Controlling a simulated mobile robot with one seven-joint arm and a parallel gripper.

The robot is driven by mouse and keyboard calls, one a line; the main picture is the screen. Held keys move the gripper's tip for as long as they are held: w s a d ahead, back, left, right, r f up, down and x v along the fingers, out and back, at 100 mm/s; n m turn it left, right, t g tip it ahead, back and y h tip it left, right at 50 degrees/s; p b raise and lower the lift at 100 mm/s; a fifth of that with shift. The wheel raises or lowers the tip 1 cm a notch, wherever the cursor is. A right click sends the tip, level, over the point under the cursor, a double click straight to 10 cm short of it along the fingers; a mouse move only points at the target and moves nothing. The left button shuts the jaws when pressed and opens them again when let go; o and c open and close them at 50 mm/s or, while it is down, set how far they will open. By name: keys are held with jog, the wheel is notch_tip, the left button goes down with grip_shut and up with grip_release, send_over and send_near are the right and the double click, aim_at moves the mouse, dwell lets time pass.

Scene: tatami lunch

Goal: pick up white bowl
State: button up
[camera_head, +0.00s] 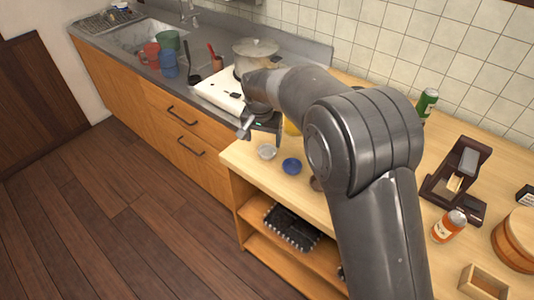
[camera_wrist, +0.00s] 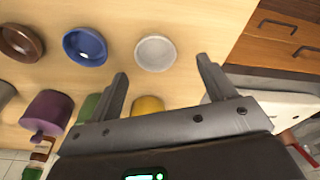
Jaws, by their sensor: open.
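The white bowl (camera_head: 267,152) is small and sits on the wooden counter near its front left corner. In the wrist view the white bowl (camera_wrist: 155,53) lies beyond my fingertips, between their lines and a little left of centre. My gripper (camera_head: 262,132) is above the counter's left end, next to the stove. In the wrist view my gripper (camera_wrist: 162,82) has its two fingers spread with nothing between them. It is apart from the bowl.
A blue bowl (camera_wrist: 85,47) and a brown bowl (camera_wrist: 20,43) stand in a row beside the white one. A yellow item (camera_wrist: 147,106) and a purple container (camera_wrist: 47,112) are close to my gripper. The white stove (camera_head: 222,90) with a pot (camera_head: 255,50) is to the left.

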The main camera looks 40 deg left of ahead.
aim_at(267, 154)
jog(key=f, duration=0.2)
jog(key=w+f, duration=0.1)
jog(key=f, duration=0.3)
jog(key=shift+w+d, duration=0.15)
jog(key=shift+w, duration=0.1)
jog(key=c, duration=1)
